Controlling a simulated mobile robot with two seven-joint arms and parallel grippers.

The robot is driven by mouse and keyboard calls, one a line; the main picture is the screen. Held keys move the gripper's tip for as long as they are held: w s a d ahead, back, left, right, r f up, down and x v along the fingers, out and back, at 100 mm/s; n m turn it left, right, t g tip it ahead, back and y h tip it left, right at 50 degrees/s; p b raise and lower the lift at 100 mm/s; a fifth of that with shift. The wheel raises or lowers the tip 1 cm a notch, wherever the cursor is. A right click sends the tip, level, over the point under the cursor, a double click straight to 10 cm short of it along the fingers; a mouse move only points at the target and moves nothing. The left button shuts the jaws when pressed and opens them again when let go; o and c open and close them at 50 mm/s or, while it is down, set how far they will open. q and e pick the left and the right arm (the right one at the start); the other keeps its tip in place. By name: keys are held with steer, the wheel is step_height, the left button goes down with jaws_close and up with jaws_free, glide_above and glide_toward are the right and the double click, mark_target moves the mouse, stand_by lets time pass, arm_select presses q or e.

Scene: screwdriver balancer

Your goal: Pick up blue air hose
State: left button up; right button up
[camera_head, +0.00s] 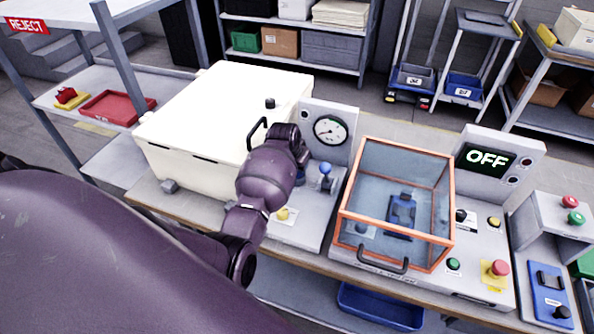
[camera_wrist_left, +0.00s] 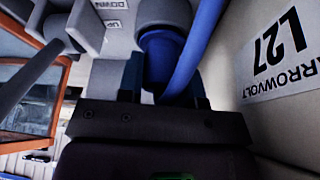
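The blue air hose (camera_wrist_left: 190,60) shows close up in the left wrist view, curving down beside a blue collar (camera_wrist_left: 160,52) under a grey block marked UP and DOWN. My left gripper (camera_wrist_left: 167,88) has its two dark fingers on either side of the collar and hose. I cannot tell whether the fingers press on them or stand slightly apart. In the head view my purple left arm reaches to the gauge panel and its wrist hides the fingers. A small blue piece (camera_head: 300,178) shows just past the wrist. My right gripper is in neither view.
A cream box (camera_head: 205,110) stands left of the wrist, close beside it. A gauge panel (camera_head: 328,125) and a blue-knobbed lever (camera_head: 326,170) are just right. Further right is an orange-framed clear guard (camera_head: 450,200) and a display reading OFF (camera_head: 487,159).

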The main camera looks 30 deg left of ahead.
arm_select(q)
steer(key=shift+c, duration=1.4)
step_height(320, 180, up, 20)
steer(key=shift+b, duration=0.35)
